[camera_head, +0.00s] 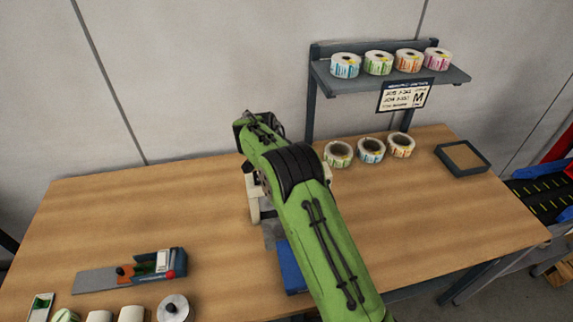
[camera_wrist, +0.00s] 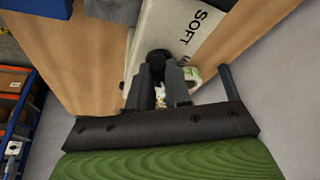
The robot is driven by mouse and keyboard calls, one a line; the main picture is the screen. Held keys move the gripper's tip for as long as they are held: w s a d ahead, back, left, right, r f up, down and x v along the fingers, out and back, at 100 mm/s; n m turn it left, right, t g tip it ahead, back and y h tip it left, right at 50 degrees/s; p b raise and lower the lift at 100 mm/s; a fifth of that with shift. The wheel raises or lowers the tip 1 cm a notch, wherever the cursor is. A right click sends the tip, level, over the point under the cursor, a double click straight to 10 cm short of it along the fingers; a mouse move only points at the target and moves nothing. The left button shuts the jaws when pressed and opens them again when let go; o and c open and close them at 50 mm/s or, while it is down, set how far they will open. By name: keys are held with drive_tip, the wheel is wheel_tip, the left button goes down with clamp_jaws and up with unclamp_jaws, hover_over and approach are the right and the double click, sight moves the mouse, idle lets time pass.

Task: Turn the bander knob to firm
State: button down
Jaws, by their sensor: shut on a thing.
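The bander, a pale cream machine, stands mid-table, mostly hidden behind my green arm in the head view (camera_head: 254,200). Its pale panel (camera_wrist: 165,22) fills the top of the wrist view, with the word "SOFT" printed on it; a further mark beside it is cut off. The black knob (camera_wrist: 157,56) shows at the tips of my gripper (camera_wrist: 168,80). The dark fingers are shut on the knob. The pointer of the knob cannot be made out, nor can any "firm" mark. The head view hides my gripper and the knob behind the arm.
Several label rolls (camera_head: 372,151) stand at the table's back and on a shelf (camera_head: 400,82) above. A brown-bottomed tray (camera_head: 463,157) lies at the right. A grey-based hand tool (camera_head: 130,274) lies front left. The table's left middle (camera_head: 150,215) is clear.

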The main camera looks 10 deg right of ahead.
idle(0.5)
drive_tip(key=c, duration=1.1)
unclamp_jaws()
drive_tip(key=shift+o, duration=0.2)
drive_tip(key=p+v, duration=0.2)
drive_tip(key=v, duration=1.3)
drive_tip(key=shift+a+r, duration=0.2)
drive_tip(key=shift+r, duration=0.15)
